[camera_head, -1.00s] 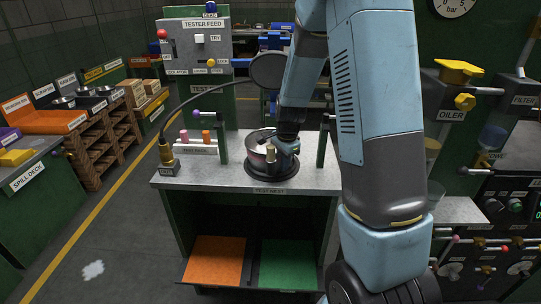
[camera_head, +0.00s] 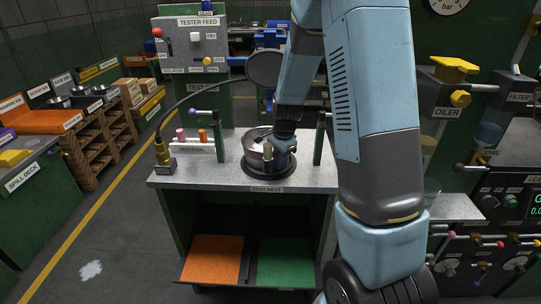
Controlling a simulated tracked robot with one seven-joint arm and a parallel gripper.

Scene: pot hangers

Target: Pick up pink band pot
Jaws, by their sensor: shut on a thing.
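The pink band pot (camera_head: 256,158) is a round, silvery pot with a pinkish band around its side. It sits at the black round test nest (camera_head: 262,171) on the grey bench top; I cannot tell whether it is lifted off it. My gripper (camera_head: 272,150) reaches down from the upper right and is shut on the pot at its right side. The fingertips are small and partly hidden by the pot and my arm. My arm covers much of the right of the view.
Green posts with handles stand at the left (camera_head: 222,137) and right (camera_head: 319,140) of the nest. A rack with pink and orange pegs (camera_head: 194,146) and a brass fitting with a hose (camera_head: 163,155) are at the left. Orange (camera_head: 213,258) and green (camera_head: 285,262) panels lie below.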

